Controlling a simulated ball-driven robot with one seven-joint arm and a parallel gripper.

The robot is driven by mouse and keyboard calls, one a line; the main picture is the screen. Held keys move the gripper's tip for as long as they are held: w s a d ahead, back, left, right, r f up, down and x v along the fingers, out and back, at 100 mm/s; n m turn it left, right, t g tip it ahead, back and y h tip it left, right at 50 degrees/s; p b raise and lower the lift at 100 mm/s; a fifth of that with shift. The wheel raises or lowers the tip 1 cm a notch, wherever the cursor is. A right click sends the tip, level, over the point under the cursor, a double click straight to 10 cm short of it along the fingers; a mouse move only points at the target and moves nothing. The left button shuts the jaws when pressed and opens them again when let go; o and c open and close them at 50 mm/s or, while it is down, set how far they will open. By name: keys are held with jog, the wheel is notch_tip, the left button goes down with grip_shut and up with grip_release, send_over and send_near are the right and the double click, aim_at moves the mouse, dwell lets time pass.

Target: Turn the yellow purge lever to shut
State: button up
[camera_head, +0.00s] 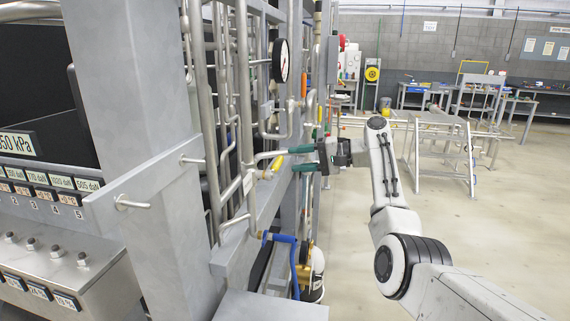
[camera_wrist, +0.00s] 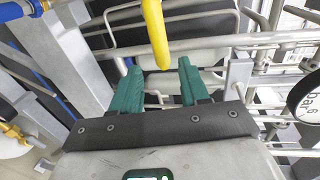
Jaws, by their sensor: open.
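The yellow purge lever (camera_head: 270,168) sticks out from the pipework, just left of my fingertips in the head view. In the wrist view the yellow lever (camera_wrist: 155,32) hangs down from the top edge, its rounded end showing between the two green fingertips. My gripper (camera_head: 292,159) has its green fingers apart and points left at the pipe frame. In the wrist view my gripper (camera_wrist: 158,72) is open and holds nothing. Whether the lever end is truly between the fingers or just beyond them, I cannot tell. The lever's pivot is not clearly visible.
A blue handle (camera_head: 283,238) on a brass valve sits below. An orange handle (camera_head: 304,84) and a round gauge (camera_head: 281,60) are above. Steel pipes crowd around the lever, and a thick grey post (camera_head: 125,100) stands at left. The floor at right is open.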

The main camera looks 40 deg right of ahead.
jog(key=shift+b+v, duration=0.35)
jog(key=shift+v, duration=2.1)
